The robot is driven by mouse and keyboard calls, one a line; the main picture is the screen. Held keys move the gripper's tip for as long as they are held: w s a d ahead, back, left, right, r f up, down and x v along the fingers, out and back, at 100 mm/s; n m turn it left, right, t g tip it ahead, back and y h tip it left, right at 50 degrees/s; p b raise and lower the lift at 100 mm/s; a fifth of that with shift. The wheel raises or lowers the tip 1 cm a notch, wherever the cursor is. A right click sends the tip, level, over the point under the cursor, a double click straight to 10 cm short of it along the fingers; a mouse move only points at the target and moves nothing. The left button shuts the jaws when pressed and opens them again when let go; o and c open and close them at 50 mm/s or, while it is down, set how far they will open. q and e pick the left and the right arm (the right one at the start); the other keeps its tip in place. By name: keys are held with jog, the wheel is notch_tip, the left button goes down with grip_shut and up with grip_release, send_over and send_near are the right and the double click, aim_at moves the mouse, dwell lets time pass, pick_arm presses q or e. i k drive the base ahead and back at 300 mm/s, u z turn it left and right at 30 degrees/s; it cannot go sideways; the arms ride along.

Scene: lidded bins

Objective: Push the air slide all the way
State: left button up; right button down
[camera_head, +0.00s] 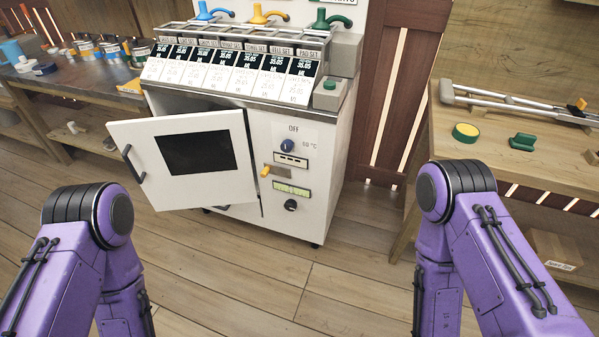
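A white machine cabinet stands at the centre, and its front panel (310,215) carries several controls. A small orange-yellow slide knob (265,171) sits at the left end of a dark horizontal slot on this panel. No label reading "air" is legible, so I cannot be sure this is the air slide. Above it are a blue dial (287,145) under the word OFF and a small display; below are a greenish strip and a black dial (290,205). Both my purple arms show only bent links at the lower left and lower right. Neither gripper is in view.
The cabinet door (190,185) with a dark window hangs open to the left of the panel. Several lidded bins (235,62) line the cabinet's top. A wooden bench with crutch-like rods (510,102) stands at right, a cluttered bench at left. The floor before the cabinet is clear.

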aim_at(278, 170)
jog(key=z, duration=0.35)
jog(key=i, duration=0.95)
jog(key=u, duration=0.2)
